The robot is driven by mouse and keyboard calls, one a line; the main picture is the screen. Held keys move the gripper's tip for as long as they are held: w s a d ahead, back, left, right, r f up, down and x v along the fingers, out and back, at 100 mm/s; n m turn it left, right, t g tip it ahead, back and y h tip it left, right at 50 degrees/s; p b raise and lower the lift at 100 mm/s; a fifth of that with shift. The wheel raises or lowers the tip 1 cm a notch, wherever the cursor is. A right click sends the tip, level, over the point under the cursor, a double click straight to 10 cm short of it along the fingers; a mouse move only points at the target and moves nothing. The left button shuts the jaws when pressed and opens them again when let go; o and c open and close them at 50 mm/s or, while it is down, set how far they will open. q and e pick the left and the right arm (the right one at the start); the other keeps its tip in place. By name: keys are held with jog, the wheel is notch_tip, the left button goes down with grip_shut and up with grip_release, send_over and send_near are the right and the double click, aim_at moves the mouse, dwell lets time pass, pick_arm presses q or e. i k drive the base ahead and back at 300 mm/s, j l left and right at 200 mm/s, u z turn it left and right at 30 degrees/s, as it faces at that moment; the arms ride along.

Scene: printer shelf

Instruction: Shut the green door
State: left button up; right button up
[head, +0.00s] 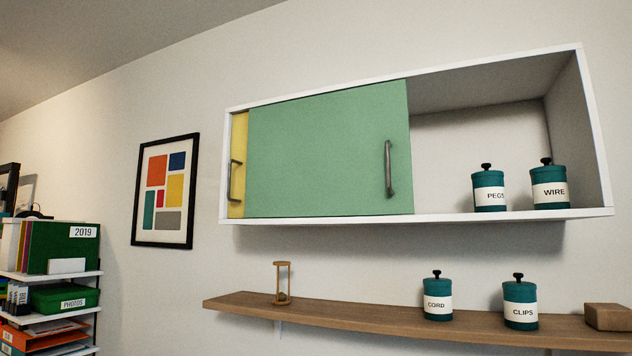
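The green door (320,155) is a flat sliding panel in a white wall cabinet (500,219). It covers the left and middle part of the cabinet front. Its grey vertical handle (389,170) is near its right edge. The right part of the cabinet is open. A yellow door (238,165) shows as a narrow strip at the far left, with its own grey handle (235,181); the rest of it is hidden behind the green door. Neither of my grippers is in view.
Teal canisters labelled PEGS (488,190) and WIRE (548,186) stand in the open right part. Below, a wooden shelf (370,314) holds an hourglass (282,283), CORD (437,297) and CLIPS (520,303) canisters and a wooden block (608,317). A file rack (60,275) stands left.

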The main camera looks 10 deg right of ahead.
aim_at(346, 152)
jog(key=i+j, duration=0.1)
jog(key=j, duration=0.3)
jog(key=i+j, duration=0.1)
jog(key=j, duration=0.25)
jog(key=i+j, duration=0.1)
jog(key=j, duration=0.7)
jog(key=i, duration=0.05)
